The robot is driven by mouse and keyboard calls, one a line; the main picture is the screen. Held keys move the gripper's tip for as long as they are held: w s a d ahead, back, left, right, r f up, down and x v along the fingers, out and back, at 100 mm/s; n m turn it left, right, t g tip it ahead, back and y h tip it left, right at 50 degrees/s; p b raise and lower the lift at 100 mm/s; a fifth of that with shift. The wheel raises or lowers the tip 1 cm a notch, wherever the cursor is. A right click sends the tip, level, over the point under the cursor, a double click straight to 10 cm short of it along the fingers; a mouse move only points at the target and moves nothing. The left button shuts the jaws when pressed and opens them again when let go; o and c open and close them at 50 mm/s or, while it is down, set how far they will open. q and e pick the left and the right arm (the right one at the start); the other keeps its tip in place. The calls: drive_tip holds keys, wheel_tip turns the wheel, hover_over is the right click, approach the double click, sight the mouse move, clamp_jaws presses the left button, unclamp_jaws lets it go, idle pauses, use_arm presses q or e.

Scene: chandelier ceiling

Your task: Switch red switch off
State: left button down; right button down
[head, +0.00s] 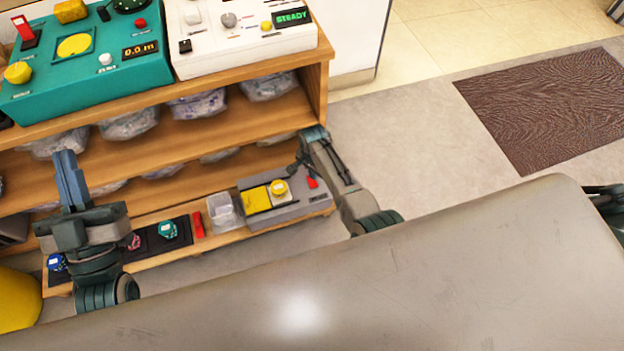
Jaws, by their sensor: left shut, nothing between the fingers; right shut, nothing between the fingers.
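A red switch (23,29) stands up from its base on the teal control panel at the top left of the shelf unit. A smaller red piece (312,182) is on the grey box on the lowest shelf; I cannot tell if it is a switch. My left gripper (67,160) is shut and empty, pointing up in front of the shelves, below and apart from the teal panel. My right gripper (314,133) is shut and empty near the shelf unit's right end, above the grey box in the picture.
A white panel (210,45) reading "STEADY" sits beside the teal panel (90,75). The wooden shelves (230,125) hold wrapped bundles. The lowest shelf holds a clear container (222,212), the grey box (285,205) and coloured pieces. Open floor and a brown mat (550,110) lie right.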

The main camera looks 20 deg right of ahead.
drive_tip(key=shift+r+p, duration=0.3)
drive_tip(key=shift+r, duration=0.3)
drive_tip(key=shift+r+p, duration=0.25)
drive_tip(key=shift+p, duration=0.3)
use_arm(q)
wheel_tip(320, 180, down, 11)
drive_tip(key=n+g+y, duration=0.1)
drive_tip(key=g, duration=0.6)
drive_tip(key=shift+w+d+f, duration=0.15)
drive_tip(key=shift+w+f, duration=0.05)
drive_tip(key=shift+w, duration=0.2)
use_arm(e)
drive_tip(key=shift+r, duration=0.15)
